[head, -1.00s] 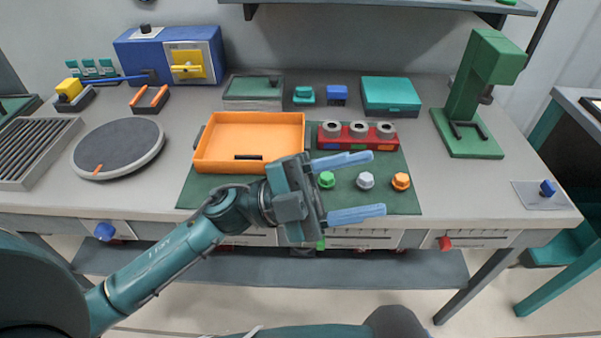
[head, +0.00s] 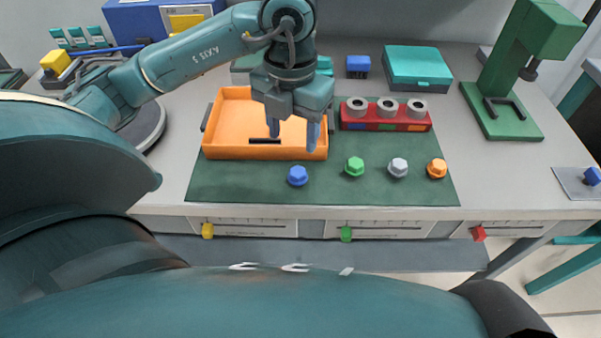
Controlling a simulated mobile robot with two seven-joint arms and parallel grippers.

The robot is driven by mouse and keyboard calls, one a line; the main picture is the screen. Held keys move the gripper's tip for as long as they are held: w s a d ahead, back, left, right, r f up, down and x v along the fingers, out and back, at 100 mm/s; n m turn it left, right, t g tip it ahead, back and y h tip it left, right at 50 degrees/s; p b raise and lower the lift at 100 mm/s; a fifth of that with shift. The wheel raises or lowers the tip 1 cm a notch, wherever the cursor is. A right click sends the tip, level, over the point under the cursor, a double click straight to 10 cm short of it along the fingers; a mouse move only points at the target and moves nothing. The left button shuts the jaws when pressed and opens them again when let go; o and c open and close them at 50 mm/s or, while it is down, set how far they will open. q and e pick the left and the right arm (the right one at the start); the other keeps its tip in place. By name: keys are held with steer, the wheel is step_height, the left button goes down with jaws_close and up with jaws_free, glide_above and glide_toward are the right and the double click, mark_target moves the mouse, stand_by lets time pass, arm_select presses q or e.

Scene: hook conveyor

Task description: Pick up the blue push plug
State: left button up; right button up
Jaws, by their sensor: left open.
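The blue push plug (head: 298,176) stands on the green mat (head: 230,188), just in front of the orange tray (head: 225,150). It is the leftmost plug of a row with a green plug (head: 354,167), a grey plug (head: 397,168) and an orange plug (head: 436,169). My left gripper (head: 294,134) points down over the right part of the tray. It is open and empty, and its fingertips are behind the blue plug in the picture, apart from it. My right gripper is not in view.
A red block with grey rings (head: 386,122) lies behind the plugs, right of my left gripper. A teal box (head: 417,68) and a green press (head: 505,90) stand farther back right. The mat around the plugs is clear. Another blue knob (head: 592,176) is at the far right.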

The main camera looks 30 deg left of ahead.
arm_select(q)
glide_above(298, 167)
steer(key=s, duration=0.2)
step_height(298, 167, down, 5)
steer(key=shift+w+d+f, duration=0.1)
steer(key=shift+w+d, duration=0.05)
steer(key=f, duration=0.3)
steer(key=f+p, duration=0.1)
steer(key=shift+w+d+f, duration=0.1)
steer(key=shift+w+f, duration=0.25)
steer(key=shift+c, duration=0.5)
steer(key=c, duration=0.8)
steer(key=shift+c, duration=0.2)
